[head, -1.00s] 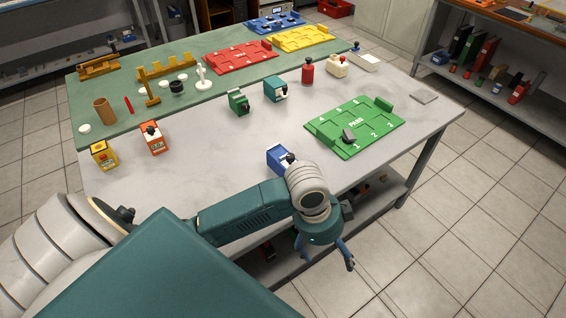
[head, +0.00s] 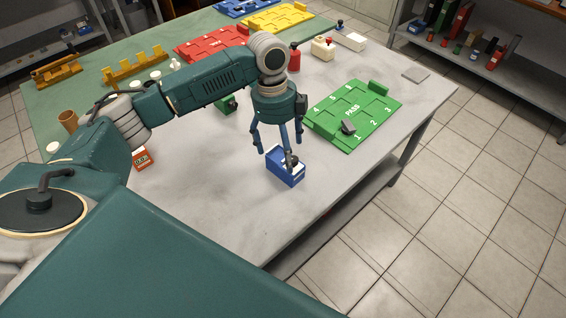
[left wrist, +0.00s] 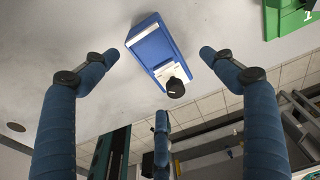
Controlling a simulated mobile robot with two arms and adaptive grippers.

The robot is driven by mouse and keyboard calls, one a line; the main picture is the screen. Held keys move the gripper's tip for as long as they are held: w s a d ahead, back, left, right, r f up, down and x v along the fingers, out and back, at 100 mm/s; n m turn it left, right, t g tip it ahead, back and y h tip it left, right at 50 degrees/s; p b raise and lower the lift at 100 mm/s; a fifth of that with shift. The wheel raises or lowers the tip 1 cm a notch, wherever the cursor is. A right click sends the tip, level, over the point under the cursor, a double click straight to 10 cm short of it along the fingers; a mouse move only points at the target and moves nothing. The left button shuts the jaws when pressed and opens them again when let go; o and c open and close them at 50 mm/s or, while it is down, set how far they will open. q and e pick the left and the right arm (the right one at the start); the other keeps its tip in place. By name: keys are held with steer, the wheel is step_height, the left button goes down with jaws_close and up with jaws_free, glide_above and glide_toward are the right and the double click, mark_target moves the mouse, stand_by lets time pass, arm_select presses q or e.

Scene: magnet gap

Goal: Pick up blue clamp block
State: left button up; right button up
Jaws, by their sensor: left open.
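The blue clamp block (head: 284,172) stands on the grey table near its front edge. It has a white label and a dark knob on top. In the left wrist view the blue clamp block (left wrist: 156,50) lies ahead of the fingers, between the two outer ones, with its black knob toward the camera. My left gripper (head: 277,154) hangs over the block with its fingers spread, and one finger covers part of the block's top. In the left wrist view my left gripper (left wrist: 158,70) is open and holds nothing. I cannot tell whether any finger touches the block. My right gripper is not in view.
A green PASS tray (head: 358,108) with a grey piece (head: 348,127) lies to the right. An orange block (head: 143,158) stands to the left, partly behind my arm. Red (head: 190,50) and yellow trays (head: 270,17) lie at the back. Clear table lies left of the block.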

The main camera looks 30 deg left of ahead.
mark_target(281, 162)
arm_select(q)
steer(key=shift+d+f, duration=0.1)
steer(key=shift+f, duration=0.85)
steer(key=f, duration=0.3)
steer(key=f+p, duration=0.1)
steer(key=shift+s+f, duration=0.15)
steer(key=shift+s, duration=0.2)
steer(key=shift+f, duration=0.5)
steer(key=c, duration=1.4)
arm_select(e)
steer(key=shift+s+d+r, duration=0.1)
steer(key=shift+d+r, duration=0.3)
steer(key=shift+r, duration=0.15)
arm_select(q)
steer(key=shift+w+r, duration=0.1)
steer(key=shift+c, duration=0.2)
